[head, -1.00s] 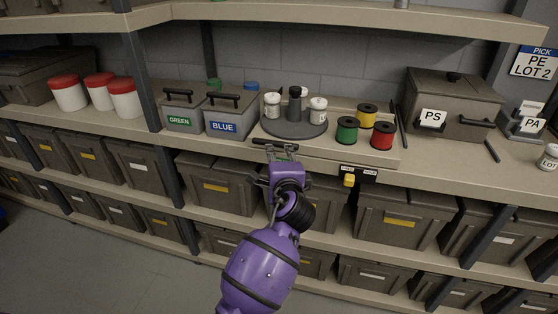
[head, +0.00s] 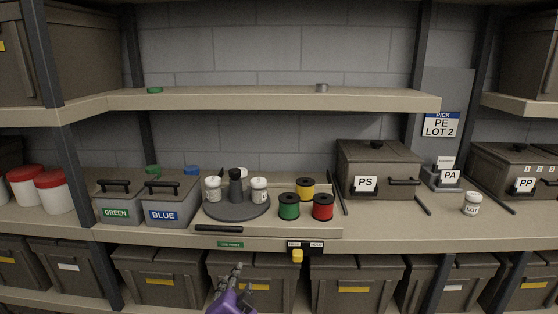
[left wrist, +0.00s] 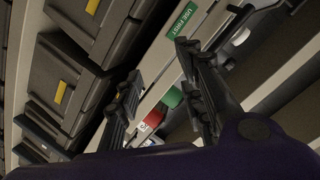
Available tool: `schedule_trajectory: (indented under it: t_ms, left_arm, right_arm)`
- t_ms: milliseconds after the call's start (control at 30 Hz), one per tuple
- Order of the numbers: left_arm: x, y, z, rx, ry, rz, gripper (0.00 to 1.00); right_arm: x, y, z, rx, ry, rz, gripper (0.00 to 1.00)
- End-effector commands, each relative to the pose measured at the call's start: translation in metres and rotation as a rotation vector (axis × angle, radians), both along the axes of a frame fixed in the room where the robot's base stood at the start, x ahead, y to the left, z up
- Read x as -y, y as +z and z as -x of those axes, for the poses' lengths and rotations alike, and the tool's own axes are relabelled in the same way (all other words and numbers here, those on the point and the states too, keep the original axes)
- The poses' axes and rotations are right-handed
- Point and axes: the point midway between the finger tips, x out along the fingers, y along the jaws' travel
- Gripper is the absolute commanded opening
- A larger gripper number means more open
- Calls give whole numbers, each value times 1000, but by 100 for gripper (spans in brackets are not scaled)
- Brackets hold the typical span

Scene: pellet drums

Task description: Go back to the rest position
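My left gripper (head: 234,279) shows at the bottom of the head view, in front of the lower row of bins. In the left wrist view its two dark fingers (left wrist: 160,64) stand apart with nothing between them. It is clear of the shelf goods. My right gripper is in neither view. On the shelf stand a grey turntable (head: 236,210) with white jars and a dark bottle, and green (head: 289,211), yellow (head: 305,187) and red (head: 323,212) spools beside it.
The GREEN box (head: 116,212) and BLUE box (head: 163,214) stand left of the turntable. The PS drum box (head: 365,184) and a white LOT jar (head: 472,209) stand to the right. The shelf edge (head: 390,241) runs above the lower bins. A yellow tag (head: 297,256) hangs at it.

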Motion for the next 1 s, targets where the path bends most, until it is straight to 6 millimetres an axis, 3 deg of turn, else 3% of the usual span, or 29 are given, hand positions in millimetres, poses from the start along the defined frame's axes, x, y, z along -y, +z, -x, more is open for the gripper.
schedule_trajectory:
  t_ms: [167, 300, 500, 600, 700, 800, 1000]
  left_arm:
    - [-17, -73, 85, -114, 29, 291, 36]
    - [-34, -126, 170, -220, 96, 504, 36]
    - [-61, -185, 302, -379, 232, 664, 36]
    - [-72, -205, 358, -451, 288, 669, 36]
    - [-80, -219, 397, -504, 326, 657, 36]
    - [-84, -226, 420, -535, 348, 650, 36]
    - [-86, -230, 430, -549, 358, 647, 36]
  right_arm:
    - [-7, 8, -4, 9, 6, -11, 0]
    - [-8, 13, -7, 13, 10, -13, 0]
    - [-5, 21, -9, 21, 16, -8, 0]
    - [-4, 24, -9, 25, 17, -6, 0]
    - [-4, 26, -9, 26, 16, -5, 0]
    - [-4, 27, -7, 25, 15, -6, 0]
    - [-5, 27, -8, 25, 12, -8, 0]
